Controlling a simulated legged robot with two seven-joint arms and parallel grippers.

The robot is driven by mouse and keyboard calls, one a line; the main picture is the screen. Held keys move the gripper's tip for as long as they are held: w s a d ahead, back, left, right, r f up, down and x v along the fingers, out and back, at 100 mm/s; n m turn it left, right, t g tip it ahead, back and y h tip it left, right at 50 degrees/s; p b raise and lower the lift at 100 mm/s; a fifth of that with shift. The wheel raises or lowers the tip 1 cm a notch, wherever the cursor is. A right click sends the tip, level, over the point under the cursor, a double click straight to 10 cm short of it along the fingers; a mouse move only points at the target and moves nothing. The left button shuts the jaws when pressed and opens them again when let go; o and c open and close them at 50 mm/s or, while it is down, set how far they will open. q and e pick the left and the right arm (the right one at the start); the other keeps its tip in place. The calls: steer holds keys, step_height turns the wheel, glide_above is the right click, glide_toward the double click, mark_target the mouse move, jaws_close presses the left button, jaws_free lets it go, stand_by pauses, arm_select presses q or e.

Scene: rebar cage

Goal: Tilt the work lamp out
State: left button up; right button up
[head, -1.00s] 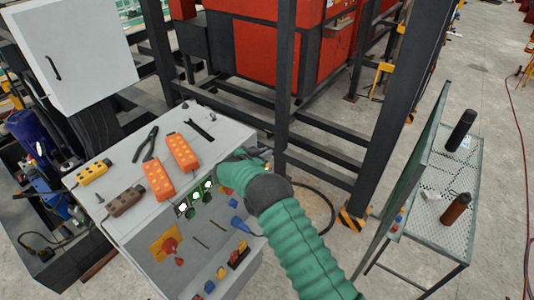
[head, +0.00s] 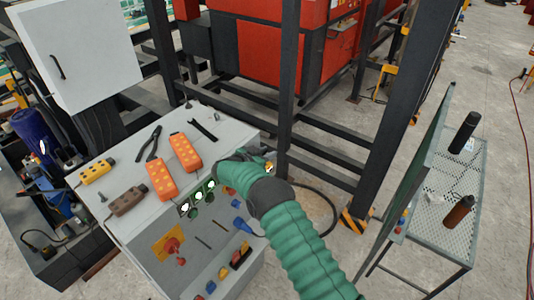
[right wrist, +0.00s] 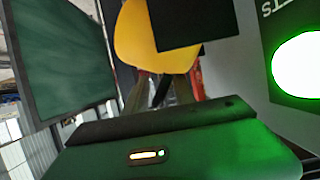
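My right arm, in a green sleeve, reaches to the right edge of the grey control console (head: 225,128). In the head view the arm mostly hides my right gripper (head: 262,162). In the right wrist view a yellow rounded part (right wrist: 135,35) with a black square block (right wrist: 190,22) lies just beyond my right gripper (right wrist: 160,92). It may be the work lamp, but I cannot tell for sure. Whether the fingers touch it or close on it is unclear. A small yellow spot also shows by the gripper in the head view (head: 268,168). My left gripper is not in view.
Orange control boxes (head: 160,178), pliers (head: 150,143) and a wrench lie on the console. Lit green buttons (head: 197,197) are on its front. Dark steel posts (head: 288,90) stand behind. A mesh table (head: 470,215) with a green panel (head: 408,195) stands at right.

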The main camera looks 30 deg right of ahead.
steer(key=b+v, duration=0.5)
steer(key=v, duration=1.2)
steer(key=shift+b, duration=0.35)
steer(key=shift+w+d+f, duration=0.1)
steer(key=shift+w+f, duration=0.05)
